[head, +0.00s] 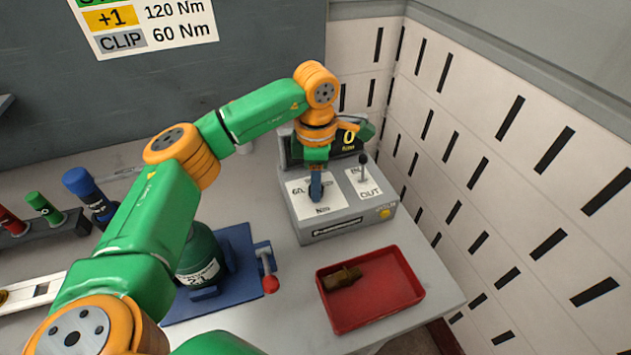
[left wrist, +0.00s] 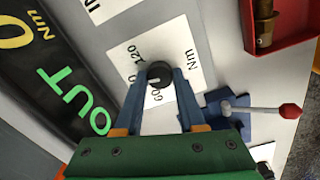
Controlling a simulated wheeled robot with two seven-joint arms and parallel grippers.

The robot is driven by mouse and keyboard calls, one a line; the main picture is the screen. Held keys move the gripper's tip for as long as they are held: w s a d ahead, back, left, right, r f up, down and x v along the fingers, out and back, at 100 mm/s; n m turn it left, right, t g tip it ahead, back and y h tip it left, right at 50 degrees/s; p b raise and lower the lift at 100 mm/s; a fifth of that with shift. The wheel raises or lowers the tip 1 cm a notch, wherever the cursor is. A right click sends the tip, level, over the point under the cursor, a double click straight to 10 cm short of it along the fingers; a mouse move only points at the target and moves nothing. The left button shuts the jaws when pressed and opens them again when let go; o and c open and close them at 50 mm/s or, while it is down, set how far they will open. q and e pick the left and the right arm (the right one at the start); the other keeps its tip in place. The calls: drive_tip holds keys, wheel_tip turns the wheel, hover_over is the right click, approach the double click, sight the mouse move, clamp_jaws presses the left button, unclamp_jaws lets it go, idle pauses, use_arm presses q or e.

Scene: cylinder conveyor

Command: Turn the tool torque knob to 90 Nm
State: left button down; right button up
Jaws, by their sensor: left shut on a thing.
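The torque knob (left wrist: 159,74) is a small dark round knob on a white dial plate (left wrist: 186,50) printed with 60, 120 and Nm. My left gripper (left wrist: 160,78) is shut on the knob, with a blue finger on each side of it. In the head view my left gripper (head: 317,190) points down at the dial on the grey tool box (head: 345,226) and hides the knob. The middle of the scale is covered, and I cannot tell exactly where the knob's mark points. The box's display (head: 347,139) shows a yellow 0. My right gripper is out of view.
A lever (head: 363,168) stands on an IN/OUT plate right of the dial. A red tray (head: 372,316) with a brown part lies in front of the box. A blue fixture (head: 236,262) with a red-tipped handle holds a green cylinder. A wall sign (head: 150,22) lists 120 Nm and 60 Nm.

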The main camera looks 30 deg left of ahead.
use_arm(q)
drive_tip(key=shift+r+n, duration=0.1)
drive_tip(key=shift+n, duration=0.7)
drive_tip(key=shift+w, duration=0.1)
drive_tip(key=c, duration=0.5)
unclamp_jaws()
wheel_tip(320, 180, up, 7)
drive_tip(key=shift+d+r+b, duration=0.1)
drive_tip(key=shift+d+b, duration=0.05)
drive_tip(key=shift+b, duration=0.45)
